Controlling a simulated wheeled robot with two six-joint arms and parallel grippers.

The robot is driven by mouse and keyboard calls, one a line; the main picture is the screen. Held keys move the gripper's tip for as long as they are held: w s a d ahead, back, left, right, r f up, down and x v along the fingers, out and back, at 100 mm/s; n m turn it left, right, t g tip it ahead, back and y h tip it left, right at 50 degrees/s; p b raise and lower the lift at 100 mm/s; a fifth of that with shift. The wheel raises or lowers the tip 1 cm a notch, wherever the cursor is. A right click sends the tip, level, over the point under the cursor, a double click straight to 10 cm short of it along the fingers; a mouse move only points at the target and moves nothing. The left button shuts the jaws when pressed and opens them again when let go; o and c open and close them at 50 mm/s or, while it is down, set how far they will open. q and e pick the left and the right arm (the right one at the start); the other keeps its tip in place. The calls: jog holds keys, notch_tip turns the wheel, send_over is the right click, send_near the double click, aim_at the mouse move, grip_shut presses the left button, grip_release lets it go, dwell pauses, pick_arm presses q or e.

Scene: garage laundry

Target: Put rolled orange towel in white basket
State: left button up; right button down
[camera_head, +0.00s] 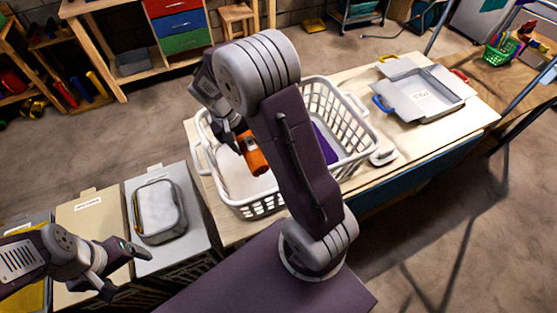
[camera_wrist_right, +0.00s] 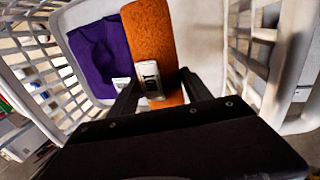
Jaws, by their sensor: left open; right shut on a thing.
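The rolled orange towel (camera_head: 252,155) is inside the outline of the white basket (camera_head: 262,203) in the head view. In the right wrist view, the towel (camera_wrist_right: 150,40) stands out from between the fingers of my right gripper (camera_wrist_right: 155,90), which is shut on it. The basket (camera_wrist_right: 290,70) surrounds it there, with its floor below; whether the towel touches the floor I cannot tell. My right arm hides part of the basket in the head view. My left gripper (camera_head: 122,268) is open and empty at the lower left, apart from the basket.
A purple folded cloth (camera_wrist_right: 100,52) lies in the basket beside the towel. The basket stands on a wooden table (camera_head: 425,140) with a grey open box (camera_head: 422,92) at the right. A clear pouch (camera_head: 158,210) lies on a bin lid left of the basket.

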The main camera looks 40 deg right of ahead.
notch_tip(320, 180, down, 6)
jog(key=shift+r, duration=0.25)
jog(key=shift+w+f, duration=0.15)
jog(key=shift+f, duration=0.1)
jog(key=f, duration=0.3)
jog(key=shift+s+f, duration=0.2)
jog(key=shift+s, duration=0.05)
jog(key=shift+w+f, duration=0.15)
jog(key=shift+w, duration=0.05)
jog(key=shift+f, duration=0.2)
jog(key=shift+c, duration=2.3)
grip_release()
jog(key=shift+s+r, duration=0.1)
jog(key=shift+r, duration=0.05)
